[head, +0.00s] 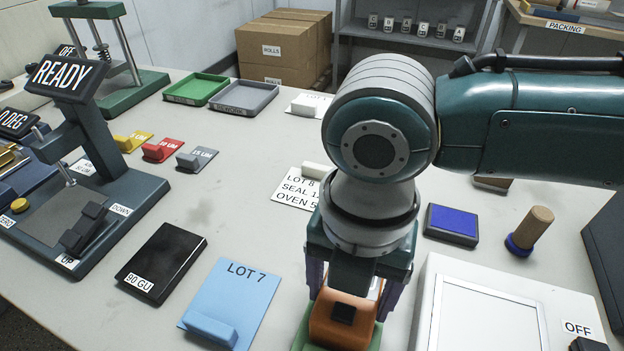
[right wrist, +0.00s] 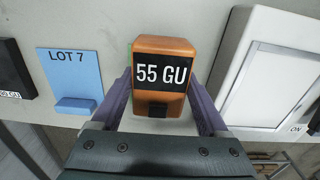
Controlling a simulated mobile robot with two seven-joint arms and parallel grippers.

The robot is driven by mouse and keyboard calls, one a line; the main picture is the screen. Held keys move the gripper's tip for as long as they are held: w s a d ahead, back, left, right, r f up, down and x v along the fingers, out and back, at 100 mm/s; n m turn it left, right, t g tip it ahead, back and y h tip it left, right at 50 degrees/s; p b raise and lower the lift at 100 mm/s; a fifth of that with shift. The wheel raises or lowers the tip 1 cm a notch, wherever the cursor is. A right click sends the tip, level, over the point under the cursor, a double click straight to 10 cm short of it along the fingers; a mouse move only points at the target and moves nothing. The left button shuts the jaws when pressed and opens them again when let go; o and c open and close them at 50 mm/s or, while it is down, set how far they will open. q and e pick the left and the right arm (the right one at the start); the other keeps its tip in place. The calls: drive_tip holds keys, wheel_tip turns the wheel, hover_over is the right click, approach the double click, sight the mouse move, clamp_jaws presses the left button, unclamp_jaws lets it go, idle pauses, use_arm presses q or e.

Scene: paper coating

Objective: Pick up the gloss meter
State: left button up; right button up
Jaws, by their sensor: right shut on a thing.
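The gloss meter (head: 340,324) is an orange block with a dark button, at the bottom centre of the head view. In the right wrist view the gloss meter (right wrist: 163,107) shows a dark display reading 55 GU. My right gripper (head: 350,287) points down over it. Its purple fingers (right wrist: 161,92) are shut on the meter's two sides. A green surface shows at the meter's lower edges, mostly hidden. I cannot tell whether the meter touches it. My left gripper is not in view.
Left of the meter lie a blue LOT 7 card (head: 248,290) and a black 90 GU tile (head: 162,262). A white box with a pale panel (head: 488,322) stands close on the right. A blue pad (head: 452,224) and a wooden-handled stamp (head: 529,229) lie behind it.

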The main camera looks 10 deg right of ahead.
clamp_jaws()
idle(0.3)
